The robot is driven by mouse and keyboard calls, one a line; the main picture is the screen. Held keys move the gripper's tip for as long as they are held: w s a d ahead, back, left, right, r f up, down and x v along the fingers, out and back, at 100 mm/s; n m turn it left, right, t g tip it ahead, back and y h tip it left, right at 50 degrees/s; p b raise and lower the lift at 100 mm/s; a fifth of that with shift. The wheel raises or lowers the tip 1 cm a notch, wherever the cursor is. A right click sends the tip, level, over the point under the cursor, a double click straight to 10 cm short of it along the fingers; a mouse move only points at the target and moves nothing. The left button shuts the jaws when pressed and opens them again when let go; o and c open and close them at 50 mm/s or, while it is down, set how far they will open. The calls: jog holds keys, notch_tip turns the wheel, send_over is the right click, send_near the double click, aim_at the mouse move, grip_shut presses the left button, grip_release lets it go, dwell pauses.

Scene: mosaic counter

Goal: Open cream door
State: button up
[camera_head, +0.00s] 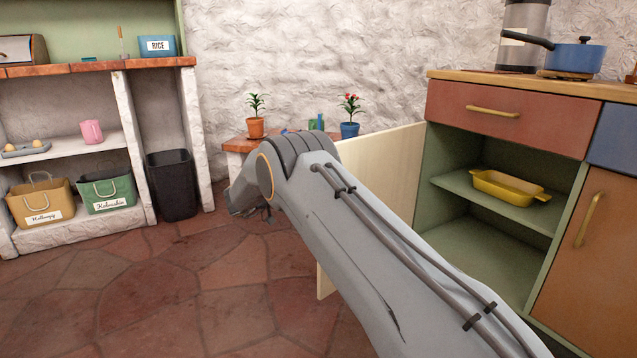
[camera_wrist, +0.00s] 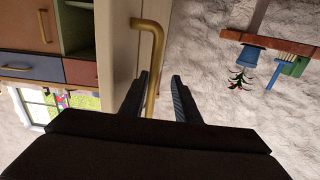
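The cream door (camera_head: 385,165) stands wide open, swung out from the green cabinet (camera_head: 455,150). My arm covers much of its lower part in the head view. In the wrist view, the door (camera_wrist: 118,55) shows edge-on with its brass handle (camera_wrist: 153,40). My gripper (camera_wrist: 161,75) is at the handle, with its two dark fingers apart. The handle's bar runs between the fingers, close to the left one, with a gap to the right one. In the head view, my arm hides the handle and the fingers.
A yellow dish (camera_head: 508,187) sits on the cabinet's shelf. A low table with an orange pot (camera_head: 256,127) and a blue pot (camera_head: 350,130) stands by the wall behind my arm. A black bin (camera_head: 172,185) stands left. The tiled floor (camera_head: 150,290) at front left is clear.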

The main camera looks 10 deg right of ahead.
jog(key=shift+a, duration=0.4)
jog(key=shift+s, duration=0.1)
jog(key=p+v, duration=0.2)
jog(key=v, duration=0.6)
